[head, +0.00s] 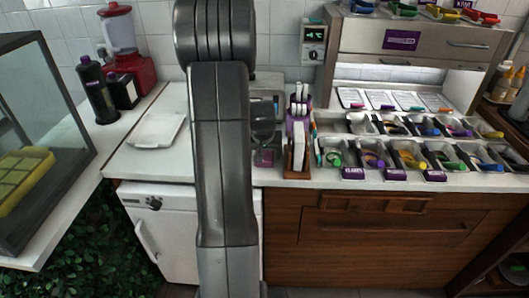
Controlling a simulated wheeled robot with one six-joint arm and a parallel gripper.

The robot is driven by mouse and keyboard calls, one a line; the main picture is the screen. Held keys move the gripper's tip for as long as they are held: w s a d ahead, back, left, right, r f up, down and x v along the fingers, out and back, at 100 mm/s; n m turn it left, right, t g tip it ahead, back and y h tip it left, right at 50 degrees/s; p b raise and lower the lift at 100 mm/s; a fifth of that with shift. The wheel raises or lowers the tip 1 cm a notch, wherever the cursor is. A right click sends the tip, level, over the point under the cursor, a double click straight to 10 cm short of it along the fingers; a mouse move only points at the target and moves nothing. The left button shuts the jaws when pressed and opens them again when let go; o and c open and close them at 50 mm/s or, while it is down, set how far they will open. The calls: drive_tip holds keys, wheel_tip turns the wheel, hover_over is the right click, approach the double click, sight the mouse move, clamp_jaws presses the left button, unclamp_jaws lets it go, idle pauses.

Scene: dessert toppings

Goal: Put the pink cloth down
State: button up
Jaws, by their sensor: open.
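My arm rises through the left middle of the head view and covers part of the counter. My gripper is not seen; it is out of view or hidden behind the arm. I cannot make out a pink cloth with certainty. A small dark pink-purple patch (264,158) shows on the counter just right of my arm, below a dark rounded shape; I cannot tell whether it is the cloth. A flat white board or cloth-like slab (157,130) lies on the counter left of my arm.
Topping bins with coloured handles (408,155) fill the counter's right side. A wooden holder with white napkins (297,150) stands left of them. A red blender (122,45) and a dark bottle (96,90) stand at the back left. A glass case (42,140) is far left.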

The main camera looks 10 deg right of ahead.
drive_tip(key=shift+s+f, duration=0.1)
drive_tip(key=shift+r, duration=0.45)
drive_tip(key=v, duration=1.1)
drive_tip(key=shift+r, duration=0.25)
drive_tip(key=x, duration=1.2)
drive_tip(key=shift+s+f, duration=0.1)
drive_tip(key=shift+f, duration=0.2)
drive_tip(key=shift+r, duration=0.2)
